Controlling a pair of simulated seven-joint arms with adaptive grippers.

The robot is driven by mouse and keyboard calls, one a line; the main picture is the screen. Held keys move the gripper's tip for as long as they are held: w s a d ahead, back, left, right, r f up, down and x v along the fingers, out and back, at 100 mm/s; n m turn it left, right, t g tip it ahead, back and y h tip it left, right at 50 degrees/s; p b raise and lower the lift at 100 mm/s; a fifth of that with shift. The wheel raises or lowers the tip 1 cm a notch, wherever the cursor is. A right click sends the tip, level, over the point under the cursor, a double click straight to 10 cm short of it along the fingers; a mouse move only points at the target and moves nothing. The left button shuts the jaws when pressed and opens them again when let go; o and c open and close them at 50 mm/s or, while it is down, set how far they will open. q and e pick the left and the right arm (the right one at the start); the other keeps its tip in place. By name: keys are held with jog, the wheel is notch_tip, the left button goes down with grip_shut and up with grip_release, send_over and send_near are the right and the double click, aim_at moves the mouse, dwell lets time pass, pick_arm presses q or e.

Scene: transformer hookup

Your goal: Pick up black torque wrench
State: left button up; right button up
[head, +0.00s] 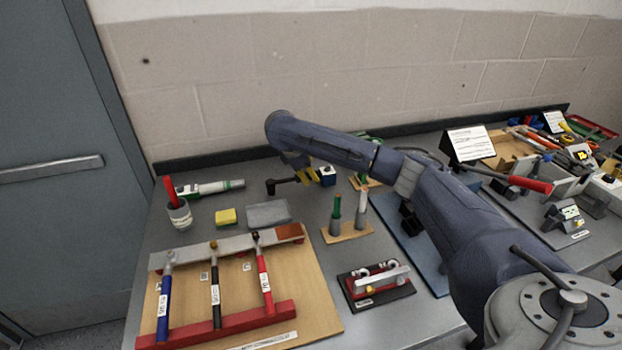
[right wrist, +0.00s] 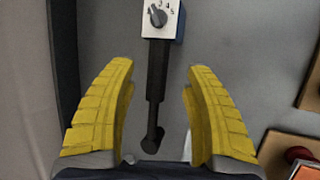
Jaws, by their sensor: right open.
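A wrench with a black handle (head: 215,300) lies on the wooden board in the head view, between a blue-handled one (head: 164,300) and a red-handled one (head: 264,280). My right gripper (right wrist: 158,68) is open and empty around this shaft, with gaps on both sides. My left gripper is not in view.
A cup with a red-handled item (head: 179,213), a yellow block (head: 226,217) and a grey pad (head: 268,213) are left of my right gripper. A stand with green-topped posts (head: 347,232) is in front. The wall ledge (head: 205,160) runs close behind.

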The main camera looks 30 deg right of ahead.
aim_at(327, 179)
jog(key=shift+x, duration=2.65)
jog(key=shift+w+a, duration=0.15)
jog(key=shift+w, duration=0.05)
grip_shut()
